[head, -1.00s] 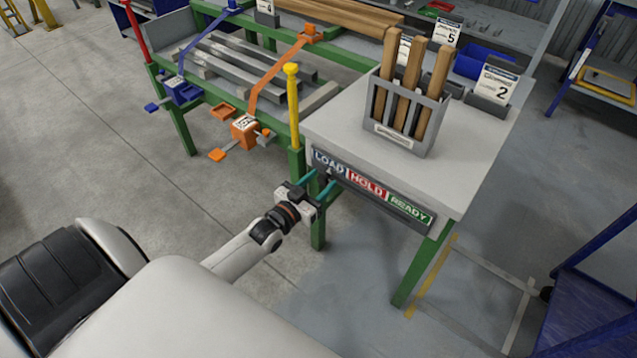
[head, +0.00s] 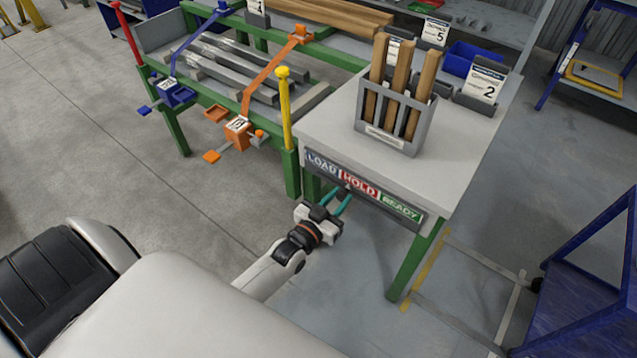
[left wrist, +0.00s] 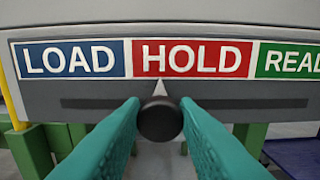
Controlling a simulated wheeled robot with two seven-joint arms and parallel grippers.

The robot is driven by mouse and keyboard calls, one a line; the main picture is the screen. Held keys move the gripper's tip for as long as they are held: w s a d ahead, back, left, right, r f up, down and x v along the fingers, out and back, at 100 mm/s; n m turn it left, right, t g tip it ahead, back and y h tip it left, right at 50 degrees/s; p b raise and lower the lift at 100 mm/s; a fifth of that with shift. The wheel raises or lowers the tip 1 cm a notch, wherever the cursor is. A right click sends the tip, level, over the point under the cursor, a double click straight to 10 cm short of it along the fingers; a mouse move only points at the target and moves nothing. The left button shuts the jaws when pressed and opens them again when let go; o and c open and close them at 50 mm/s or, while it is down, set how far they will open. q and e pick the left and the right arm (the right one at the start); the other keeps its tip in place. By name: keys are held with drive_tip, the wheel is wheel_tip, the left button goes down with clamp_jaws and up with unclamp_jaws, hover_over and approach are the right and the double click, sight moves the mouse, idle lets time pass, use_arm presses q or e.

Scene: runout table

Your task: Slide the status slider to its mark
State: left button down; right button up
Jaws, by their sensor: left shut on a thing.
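The status board (head: 364,191) is a dark strip on the front edge of the grey table, with blue LOAD, red HOLD and green READY labels. In the left wrist view the slider knob (left wrist: 160,119) is dark and round with a pale pointer above it. The pointer stands under HOLD (left wrist: 190,59), left of that label's middle and near the LOAD border. My left gripper (head: 342,200) is shut on the knob, its teal fingers on either side. The slot (left wrist: 250,104) runs on to the right under READY (left wrist: 290,61). My right gripper is not in view.
A grey rack (head: 398,124) with wooden pieces stands on the table (head: 455,135). A yellow post (head: 285,110) rises left of the board. A blue cart (head: 590,285) stands at the right. The floor before the board is clear.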

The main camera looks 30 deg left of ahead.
sight(358, 194)
use_arm(q)
drive_tip(key=d, duration=0.3)
drive_tip(key=shift+s, duration=0.1)
drive_tip(key=c, duration=1.1)
unclamp_jaws()
drive_tip(key=s, duration=0.8)
drive_tip(key=s+a, duration=0.1)
drive_tip(key=s, duration=0.3)
